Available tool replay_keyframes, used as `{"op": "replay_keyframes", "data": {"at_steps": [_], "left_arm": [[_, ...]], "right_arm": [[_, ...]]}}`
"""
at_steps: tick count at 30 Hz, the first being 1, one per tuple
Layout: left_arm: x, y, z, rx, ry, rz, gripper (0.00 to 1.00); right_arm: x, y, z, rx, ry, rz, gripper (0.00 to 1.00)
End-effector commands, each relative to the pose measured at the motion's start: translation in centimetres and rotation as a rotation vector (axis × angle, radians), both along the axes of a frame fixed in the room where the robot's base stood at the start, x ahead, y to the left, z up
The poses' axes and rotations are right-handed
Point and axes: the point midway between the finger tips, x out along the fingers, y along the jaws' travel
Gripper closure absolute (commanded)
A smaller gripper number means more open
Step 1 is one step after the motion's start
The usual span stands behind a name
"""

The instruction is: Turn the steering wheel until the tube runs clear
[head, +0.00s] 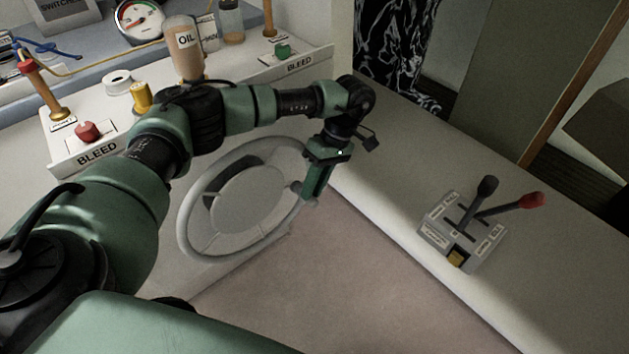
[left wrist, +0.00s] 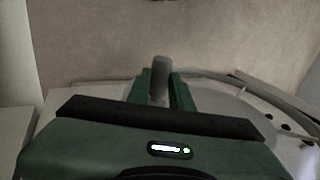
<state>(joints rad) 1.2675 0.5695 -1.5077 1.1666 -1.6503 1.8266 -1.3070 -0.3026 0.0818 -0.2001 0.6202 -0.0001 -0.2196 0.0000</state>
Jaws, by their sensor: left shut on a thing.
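The pale grey steering wheel (head: 184,212) stands on the front of the white console, below the bleed panel. My left gripper (head: 313,190) is at the right side of its rim. In the left wrist view its two green fingers (left wrist: 160,90) are shut on a grey upright knob (left wrist: 161,78), with the wheel (left wrist: 232,107) spreading out beside it. A bottle labelled OIL (head: 184,48) with amber-brown contents stands on the console behind my arm. My arm hides part of the console top, and I cannot make out the tube. My right gripper is not in view.
A red knob (head: 87,131) and a green knob (head: 283,50) sit by BLEED labels. A yellow cap (head: 141,96) and white roll (head: 117,82) lie between. A throttle box (head: 462,232) with two levers stands on the right ledge. The floor (head: 330,285) is clear.

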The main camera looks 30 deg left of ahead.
Motion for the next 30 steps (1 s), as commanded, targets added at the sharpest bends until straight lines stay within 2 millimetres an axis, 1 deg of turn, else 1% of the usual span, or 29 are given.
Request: {"op": "replay_keyframes", "data": {"at_steps": [1, 7, 8, 9, 10, 18, 25, 28, 30], "left_arm": [[0.9, -0.5, 0.1, -0.012, -0.034, 0.0, 1.0], [0.9, -0.5, 0.1, -0.013, -0.034, -0.001, 1.0], [0.9, -0.5, 0.1, -0.013, -0.034, -0.001, 0.73], [0.8, -0.5, 0.1, -0.012, -0.033, -0.001, 0.62], [0.8, -0.5, 0.1, -0.011, -0.031, -0.001, 0.55], [0.5, -0.3, -0.1, -0.009, -0.022, -0.001, 0.55], [0.4, -0.2, -0.1, -0.009, -0.019, 0.0, 0.55], [0.4, -0.3, 0.5, -0.01, -0.02, 0.0, 0.55], [0.5, -0.3, 1.4, -0.009, -0.02, -0.001, 0.55]], "right_arm": [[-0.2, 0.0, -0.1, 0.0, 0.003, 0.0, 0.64], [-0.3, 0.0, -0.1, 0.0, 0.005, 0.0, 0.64], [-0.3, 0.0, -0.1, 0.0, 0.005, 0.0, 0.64], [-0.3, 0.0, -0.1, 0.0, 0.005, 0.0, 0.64], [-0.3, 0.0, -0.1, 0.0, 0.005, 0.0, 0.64], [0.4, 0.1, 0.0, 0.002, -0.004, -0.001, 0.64], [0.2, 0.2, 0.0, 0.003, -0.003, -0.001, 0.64], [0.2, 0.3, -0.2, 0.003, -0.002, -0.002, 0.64], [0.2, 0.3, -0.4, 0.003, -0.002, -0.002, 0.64]]}}
